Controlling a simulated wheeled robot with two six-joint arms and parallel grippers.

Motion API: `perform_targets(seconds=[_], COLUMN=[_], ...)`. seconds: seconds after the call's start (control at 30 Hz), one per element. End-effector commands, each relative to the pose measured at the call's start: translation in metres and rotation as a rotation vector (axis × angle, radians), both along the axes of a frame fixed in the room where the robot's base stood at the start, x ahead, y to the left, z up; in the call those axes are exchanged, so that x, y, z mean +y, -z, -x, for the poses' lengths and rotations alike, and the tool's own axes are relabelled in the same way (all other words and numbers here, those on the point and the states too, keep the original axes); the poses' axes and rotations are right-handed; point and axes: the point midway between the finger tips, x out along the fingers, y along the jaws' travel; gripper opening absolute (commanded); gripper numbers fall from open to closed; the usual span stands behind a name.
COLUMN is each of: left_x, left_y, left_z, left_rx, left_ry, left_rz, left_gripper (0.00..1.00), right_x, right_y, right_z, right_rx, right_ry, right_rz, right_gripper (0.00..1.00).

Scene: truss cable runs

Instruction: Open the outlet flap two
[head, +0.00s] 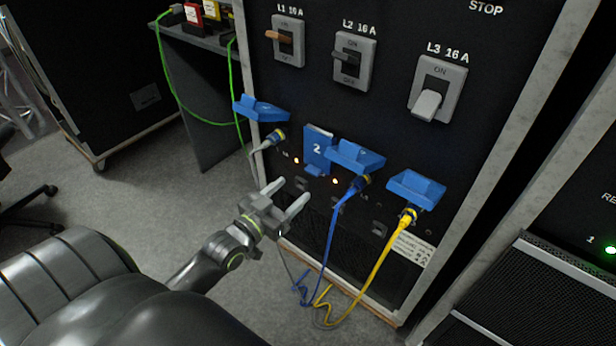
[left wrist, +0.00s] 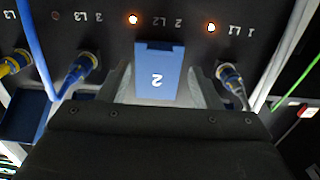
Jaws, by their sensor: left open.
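Outlet flap two (head: 317,148) is a blue flap marked with a white 2. It hangs shut, flat against the black panel, between raised blue flaps. In the left wrist view flap two (left wrist: 156,75) appears upside down, with a grey finger showing on either side of it. In the head view my left gripper (head: 292,192) is open and empty, below and in front of the flap, its fingers pointing towards the panel. I cannot tell from the frames whether a finger touches the flap. My right gripper is not in view.
Raised flaps (head: 260,108), (head: 355,156) and (head: 417,189) stand over outlets with grey, blue (head: 335,225) and yellow (head: 385,250) cables. The blue and yellow cables hang to the floor. Breaker switches (head: 437,92) sit above. A green cable (head: 238,100) runs at left.

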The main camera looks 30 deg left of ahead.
Motion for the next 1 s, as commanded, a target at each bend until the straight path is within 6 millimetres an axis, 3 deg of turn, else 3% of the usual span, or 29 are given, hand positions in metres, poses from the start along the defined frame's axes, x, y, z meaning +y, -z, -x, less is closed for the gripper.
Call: perform_targets(seconds=[0.2, 0.4, 0.83, 1.0], left_x=[-0.003, -0.005, -0.006, -0.006], left_y=[0.001, 0.001, 0.000, 0.000], left_z=[-0.040, -0.064, -0.074, -0.074], left_rx=[-0.002, 0.000, 0.001, 0.001], left_ry=[0.000, 0.000, 0.000, 0.000], left_rz=[0.000, 0.001, 0.000, 0.000], left_gripper=[0.58, 0.58, 0.58, 0.39], right_x=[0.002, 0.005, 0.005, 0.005], right_y=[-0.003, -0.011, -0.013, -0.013], right_z=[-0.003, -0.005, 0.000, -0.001], right_rx=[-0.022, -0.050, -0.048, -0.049], right_ry=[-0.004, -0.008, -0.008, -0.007], right_rz=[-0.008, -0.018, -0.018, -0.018], right_gripper=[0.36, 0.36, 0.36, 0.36])
